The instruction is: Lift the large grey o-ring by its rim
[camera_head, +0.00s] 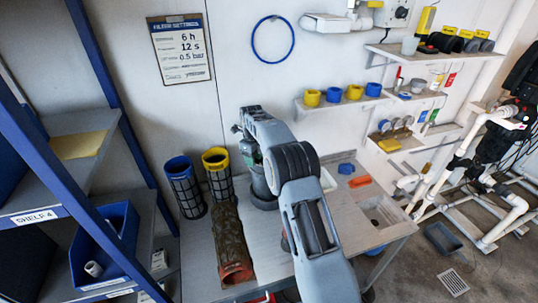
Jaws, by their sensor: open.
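I cannot make out a large grey o-ring in this view. A thin blue ring (273,39) hangs flat on the wall, but it is blue, not grey. My arm reaches up from the bottom edge over the bench and bends at the elbow. My gripper (238,128) is at the far end of the arm, small and partly covered by the wrist, above the bench and left of the elbow. It is open, and I see nothing held in it. The arm hides part of the bench behind it.
Blue-topped (187,187) and yellow-topped (217,172) mesh cartridges stand left of my arm, behind a rusty brown tube (231,242). A blue-framed shelf (72,150) borders the left. Wall shelves (340,104) hold caps at the right.

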